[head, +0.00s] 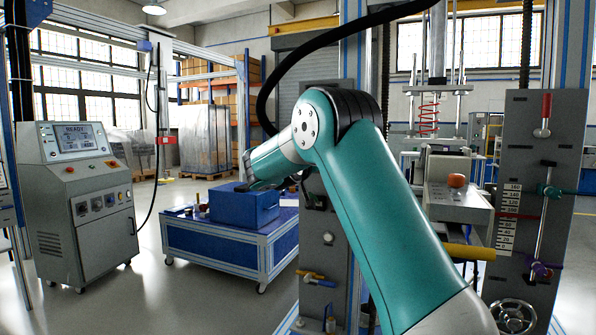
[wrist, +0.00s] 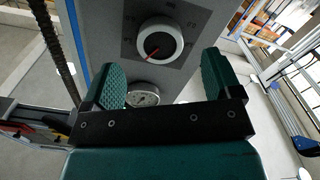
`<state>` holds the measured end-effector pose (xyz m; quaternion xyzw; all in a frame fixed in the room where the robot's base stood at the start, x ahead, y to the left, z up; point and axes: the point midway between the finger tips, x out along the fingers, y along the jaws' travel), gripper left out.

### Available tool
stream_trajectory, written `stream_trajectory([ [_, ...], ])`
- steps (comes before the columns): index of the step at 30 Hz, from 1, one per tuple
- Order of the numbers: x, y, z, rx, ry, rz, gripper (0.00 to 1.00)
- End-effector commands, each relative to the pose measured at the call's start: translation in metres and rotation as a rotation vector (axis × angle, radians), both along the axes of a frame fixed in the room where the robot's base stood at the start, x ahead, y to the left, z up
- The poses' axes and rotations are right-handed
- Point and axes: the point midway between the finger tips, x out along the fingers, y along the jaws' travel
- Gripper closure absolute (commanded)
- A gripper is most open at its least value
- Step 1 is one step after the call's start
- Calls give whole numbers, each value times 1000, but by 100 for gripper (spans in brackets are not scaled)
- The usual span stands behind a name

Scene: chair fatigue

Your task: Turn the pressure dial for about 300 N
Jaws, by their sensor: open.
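The pressure dial (wrist: 160,44) shows in the wrist view on a grey panel. It is a round knob with a white rim, a dark face and a red pointer, with markings around it too small to read. My gripper (wrist: 172,75) is open, its two green fingers apart, with the dial beyond them between the fingertips. I see no contact with the dial. In the head view my teal arm fills the middle, and neither the dial nor the gripper's fingers can be made out there.
A round gauge (wrist: 143,95) sits below the dial, partly hidden by my gripper. In the head view a grey control cabinet (head: 80,205) with a screen reading READY stands left. A blue box (head: 244,206) rests on a blue cart (head: 205,245). A handwheel (head: 513,316) is at the lower right.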

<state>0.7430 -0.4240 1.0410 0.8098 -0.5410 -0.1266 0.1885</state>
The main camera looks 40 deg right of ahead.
Motion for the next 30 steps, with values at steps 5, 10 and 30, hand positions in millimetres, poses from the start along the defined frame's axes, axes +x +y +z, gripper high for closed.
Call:
stream_trajectory([
  [5,-17,47,-1,0,1,7,16],
  [10,-33,83,-1,0,1,5,16],
  [30,-48,115,0,0,1,0,16],
])
